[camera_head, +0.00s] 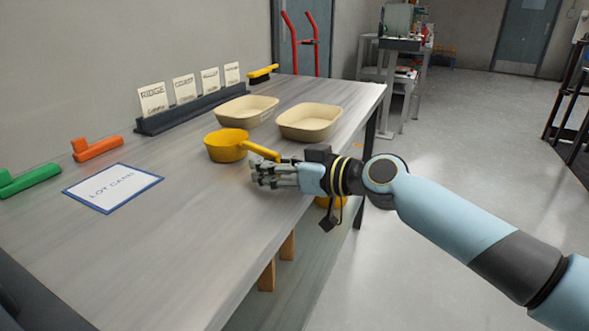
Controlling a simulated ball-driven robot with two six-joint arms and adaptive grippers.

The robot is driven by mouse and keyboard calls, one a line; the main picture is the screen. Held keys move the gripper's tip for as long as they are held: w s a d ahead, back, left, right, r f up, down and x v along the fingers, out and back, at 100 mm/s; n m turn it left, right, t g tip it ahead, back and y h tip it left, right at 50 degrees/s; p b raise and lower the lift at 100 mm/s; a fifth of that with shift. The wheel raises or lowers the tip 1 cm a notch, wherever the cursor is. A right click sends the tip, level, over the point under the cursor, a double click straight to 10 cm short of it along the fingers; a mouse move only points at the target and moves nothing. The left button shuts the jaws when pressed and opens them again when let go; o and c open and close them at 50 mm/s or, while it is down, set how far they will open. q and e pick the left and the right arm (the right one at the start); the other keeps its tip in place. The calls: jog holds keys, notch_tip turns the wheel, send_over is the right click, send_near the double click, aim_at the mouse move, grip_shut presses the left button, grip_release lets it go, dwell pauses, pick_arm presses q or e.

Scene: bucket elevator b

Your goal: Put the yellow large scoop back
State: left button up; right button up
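The yellow large scoop (227,146) is on or just above the grey table, with its round bowl to the left. Its handle (263,152) points right and toward me. My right gripper (258,173) is at the handle's far end, fingers pointing left, near the table's right edge. The fingers overlap the handle end in the picture, so I cannot tell whether they grip it or are just beside it. My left gripper is not in view.
Two cream trays (311,134) stand behind the scoop. A dark rack (190,109) holds several labelled cards along the wall. A lot card (112,188), an orange scoop-like item (97,149) and a green one (28,180) lie left. The near middle of the table is clear.

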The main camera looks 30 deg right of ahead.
jog(key=b+v, duration=0.1)
jog(key=v, duration=0.9)
jog(key=shift+o, duration=0.2)
jog(key=o, duration=1.4)
jog(key=shift+o, duration=0.2)
